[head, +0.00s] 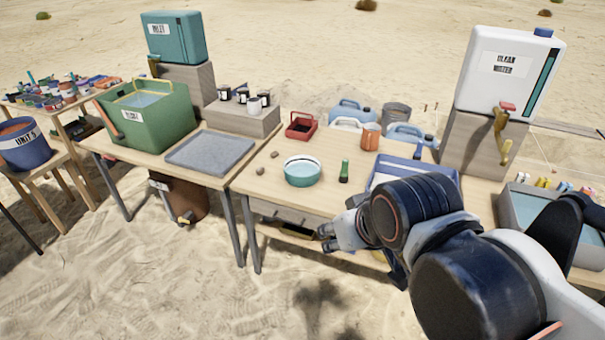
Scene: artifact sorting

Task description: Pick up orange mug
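An orange mug (370,136) stands upright at the back of the right-hand wooden table (262,183), in front of a grey bucket and between blue-and-white containers. My gripper (325,236) is at the front of that table, low and to the left of my arm's dark joints. It is well apart from the mug. Its fingers are small and partly hidden by my arm, so I cannot tell whether they are open or shut.
A teal bowl (302,172), a green-handled tool (344,171), a red caddy (300,126) and a blue tray (410,170) lie around the table. A white water container (507,80) stands at right. A grey tray (210,152) and green bin (150,118) occupy the left table.

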